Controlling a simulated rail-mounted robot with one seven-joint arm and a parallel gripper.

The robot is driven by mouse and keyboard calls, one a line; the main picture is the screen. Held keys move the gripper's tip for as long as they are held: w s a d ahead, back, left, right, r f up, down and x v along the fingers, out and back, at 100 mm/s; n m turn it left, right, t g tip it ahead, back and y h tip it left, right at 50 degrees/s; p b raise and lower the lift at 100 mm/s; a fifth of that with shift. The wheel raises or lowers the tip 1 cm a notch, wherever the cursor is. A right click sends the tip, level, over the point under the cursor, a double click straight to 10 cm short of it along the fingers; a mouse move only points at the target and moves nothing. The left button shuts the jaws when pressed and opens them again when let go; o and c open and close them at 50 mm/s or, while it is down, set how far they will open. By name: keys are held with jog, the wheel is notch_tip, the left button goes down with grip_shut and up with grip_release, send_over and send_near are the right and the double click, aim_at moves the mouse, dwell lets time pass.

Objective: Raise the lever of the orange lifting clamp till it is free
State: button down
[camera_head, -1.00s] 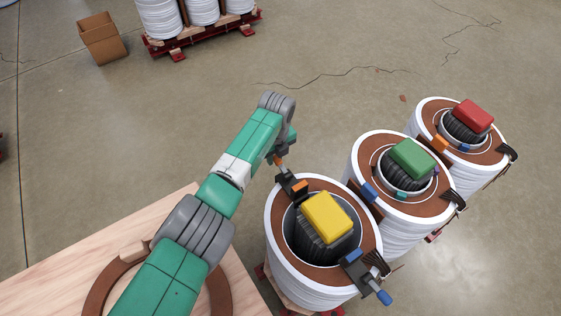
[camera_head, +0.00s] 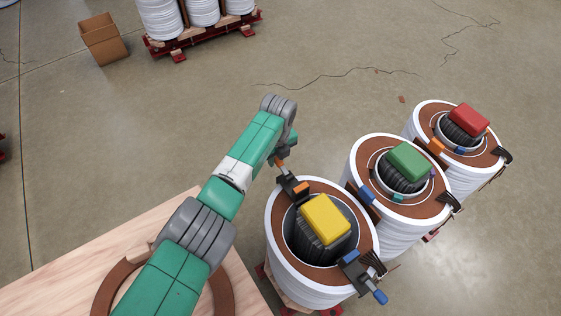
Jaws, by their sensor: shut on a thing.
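The orange lifting clamp (camera_head: 301,189) sits on the back rim of the nearest core (camera_head: 290,257), which has a yellow block (camera_head: 325,219) in its middle. The clamp's dark lever slopes up and left from the clamp to an orange end (camera_head: 279,161). My gripper (camera_head: 281,158) is at that end, shut on the lever. The arm's last link hides most of the fingers. A blue clamp (camera_head: 351,258) sits on the front right rim of the same core, with its blue-tipped lever sticking outward.
A core with a green block (camera_head: 410,161) and one with a red block (camera_head: 468,118) stand in a row to the right. A wooden surface (camera_head: 60,295) lies at lower left. A cardboard box (camera_head: 102,40) and loaded pallet (camera_head: 170,45) are far behind. The floor between is clear.

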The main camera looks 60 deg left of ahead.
jog(key=shift+r, duration=0.1)
jog(key=d+r+p, duration=0.1)
jog(key=p, duration=0.1)
jog(key=shift+r+p, duration=0.3)
jog(key=shift+p, duration=0.1)
jog(key=shift+d, duration=0.15)
jog(key=shift+d+p, duration=0.1)
jog(key=shift+p, duration=0.2)
